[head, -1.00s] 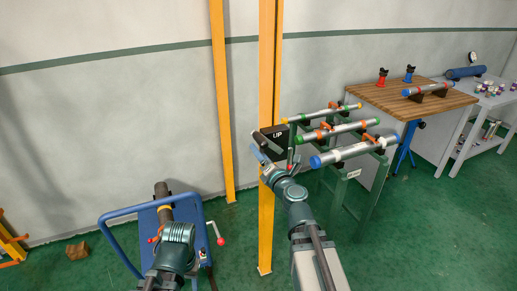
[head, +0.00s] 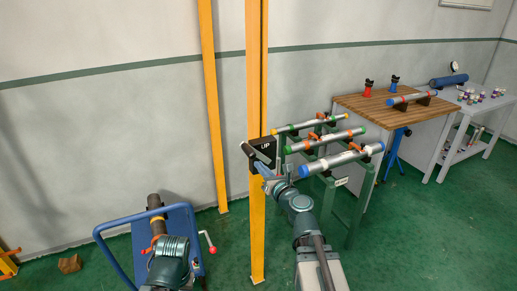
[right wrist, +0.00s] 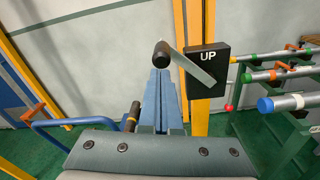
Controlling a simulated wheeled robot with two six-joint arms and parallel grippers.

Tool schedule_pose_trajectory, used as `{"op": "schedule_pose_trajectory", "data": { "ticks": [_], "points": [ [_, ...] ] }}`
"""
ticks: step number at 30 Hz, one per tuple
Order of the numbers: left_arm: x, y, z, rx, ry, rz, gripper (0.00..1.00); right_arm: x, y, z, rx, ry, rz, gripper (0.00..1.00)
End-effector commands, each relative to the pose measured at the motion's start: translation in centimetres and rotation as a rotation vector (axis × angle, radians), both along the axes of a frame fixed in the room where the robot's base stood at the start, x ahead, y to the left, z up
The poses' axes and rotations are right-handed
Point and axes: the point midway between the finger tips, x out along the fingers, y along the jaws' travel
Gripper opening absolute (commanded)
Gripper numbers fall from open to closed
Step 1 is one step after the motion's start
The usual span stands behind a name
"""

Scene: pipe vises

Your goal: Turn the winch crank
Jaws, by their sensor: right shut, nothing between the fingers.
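The winch crank (right wrist: 198,68) is a grey flat arm with a black knob (right wrist: 163,52) at its left end, in front of the black box marked UP (right wrist: 210,57). In the head view the UP box (head: 264,146) sits on a yellow post. My right gripper (right wrist: 161,80) is shut and empty, its blue fingers just below the knob in the picture; I cannot tell whether they touch it. In the head view the right gripper (head: 263,169) is below the box. A teal link of my left arm (head: 172,252) shows at lower left; its gripper is hidden.
A green rack (head: 355,200) with several clamped pipes (head: 340,158) stands close right of the post. A wooden bench (head: 375,110) is farther right. Green floor is clear at the lower right.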

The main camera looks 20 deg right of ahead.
Motion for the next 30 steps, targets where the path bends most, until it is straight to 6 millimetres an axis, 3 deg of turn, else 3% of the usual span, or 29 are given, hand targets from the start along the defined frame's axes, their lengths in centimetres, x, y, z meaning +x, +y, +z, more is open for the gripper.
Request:
{"op": "schedule_pose_trajectory", "data": {
  "ticks": [3, 21, 27, 30],
  "points": [
    [0.0, 0.0, 1.8, 0.000, 0.000, 0.000, 0.50, 0.2, -1.2, 1.5, -0.312, -0.036, 0.025, 0.00],
    [0.0, 0.0, 7.5, 0.000, 0.000, -0.001, 0.50, -0.6, -6.6, 5.5, -1.878, -0.325, 0.203, 0.00],
    [0.0, 0.0, 8.7, 0.000, 0.000, -0.001, 0.50, -1.0, -7.8, 6.2, -2.233, -0.428, 0.247, 0.00],
    [0.0, 0.0, 8.9, 0.000, 0.000, -0.001, 0.50, -1.2, -8.0, 6.2, -2.331, -0.462, 0.259, 0.00]
  ]
}}
